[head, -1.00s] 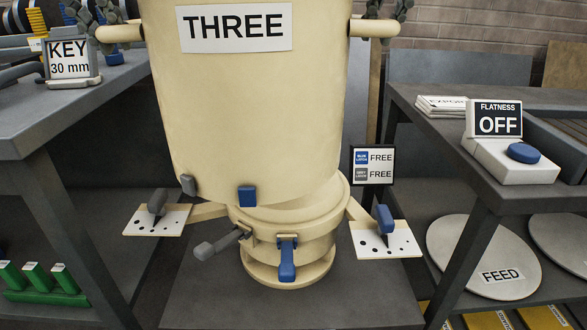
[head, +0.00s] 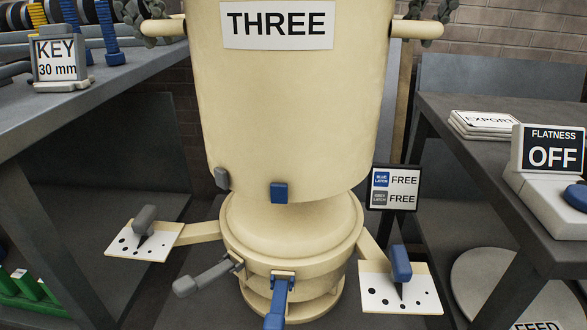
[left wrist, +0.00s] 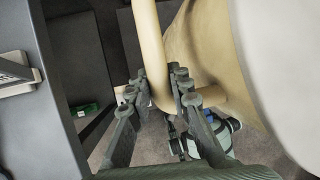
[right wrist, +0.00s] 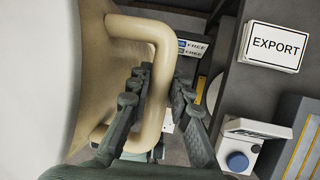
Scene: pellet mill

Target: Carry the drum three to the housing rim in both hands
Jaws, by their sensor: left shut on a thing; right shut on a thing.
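Drum three (head: 290,110) is a large cream cylinder labelled THREE, held upright with a side handle on each side. My left gripper (head: 140,20) is shut on its left handle; the left wrist view shows the fingers (left wrist: 157,88) around the cream bar. My right gripper (head: 422,28) is shut on the right handle, also seen in the right wrist view (right wrist: 160,90). The drum hangs above the cream housing, roughly in line with it, and hides the far part of the housing rim (head: 345,237). A grey tab (head: 222,178) and blue tab (head: 279,192) sit at the drum's lower edge.
The housing bears a grey lever (head: 205,277) and blue lever (head: 277,304). A sign (head: 394,188) reads FREE for both latches. Benches stand left (head: 90,85) and right (head: 470,140).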

